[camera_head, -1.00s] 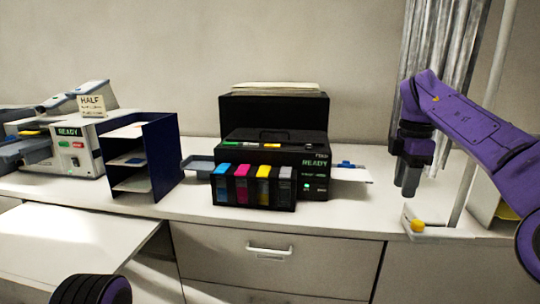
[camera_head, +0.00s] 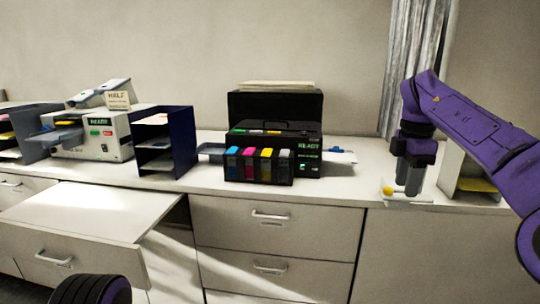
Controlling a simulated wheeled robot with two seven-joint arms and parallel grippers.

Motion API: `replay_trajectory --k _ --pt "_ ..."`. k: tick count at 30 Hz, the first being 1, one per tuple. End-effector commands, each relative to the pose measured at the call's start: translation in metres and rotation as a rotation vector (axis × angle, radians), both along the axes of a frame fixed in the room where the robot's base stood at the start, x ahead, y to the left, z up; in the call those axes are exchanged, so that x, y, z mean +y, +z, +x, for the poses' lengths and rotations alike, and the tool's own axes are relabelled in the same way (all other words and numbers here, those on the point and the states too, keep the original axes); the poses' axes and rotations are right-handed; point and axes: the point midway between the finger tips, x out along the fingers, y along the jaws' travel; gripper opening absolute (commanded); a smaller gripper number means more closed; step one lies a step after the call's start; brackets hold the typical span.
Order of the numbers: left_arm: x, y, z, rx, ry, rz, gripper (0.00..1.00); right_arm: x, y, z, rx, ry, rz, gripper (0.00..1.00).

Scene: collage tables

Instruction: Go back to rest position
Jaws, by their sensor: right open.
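My right gripper (camera_head: 410,178) hangs at the end of the purple right arm, fingers pointing down and apart, with nothing seen between them. It shows in front of the counter's right part, just above and beside a small white item with a yellow knob (camera_head: 388,191). I cannot tell whether it touches anything. A dark rounded part with a purple end at the bottom left is mine. My left gripper is not in view.
A black printer (camera_head: 275,109) with coloured ink tanks (camera_head: 265,166) stands mid-counter. Left of it are a navy tray rack (camera_head: 165,140) and a white machine (camera_head: 104,137) marked READY. A shelf or drawer (camera_head: 85,212) juts out at the left. Drawers (camera_head: 270,230) lie below.

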Motion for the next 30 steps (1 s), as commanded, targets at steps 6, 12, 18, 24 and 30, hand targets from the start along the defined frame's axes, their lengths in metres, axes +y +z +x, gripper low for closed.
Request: replay_trajectory --k 6,12,18,24,30 --pt "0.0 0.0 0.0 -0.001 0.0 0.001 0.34 -0.032 -0.015 0.01 0.002 0.193 -0.229 0.43" --pt "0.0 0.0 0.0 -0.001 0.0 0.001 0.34 -0.058 -0.046 0.022 0.126 0.49 -0.565 0.43" --pt "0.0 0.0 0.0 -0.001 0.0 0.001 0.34 -0.07 -0.102 0.039 0.406 0.961 -0.956 0.43" --pt "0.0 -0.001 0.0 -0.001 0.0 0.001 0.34 -0.047 -0.218 0.043 0.863 1.731 -1.304 0.43" --pt "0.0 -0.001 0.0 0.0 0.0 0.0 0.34 -0.006 -0.353 -0.016 1.189 2.51 -1.376 0.43"
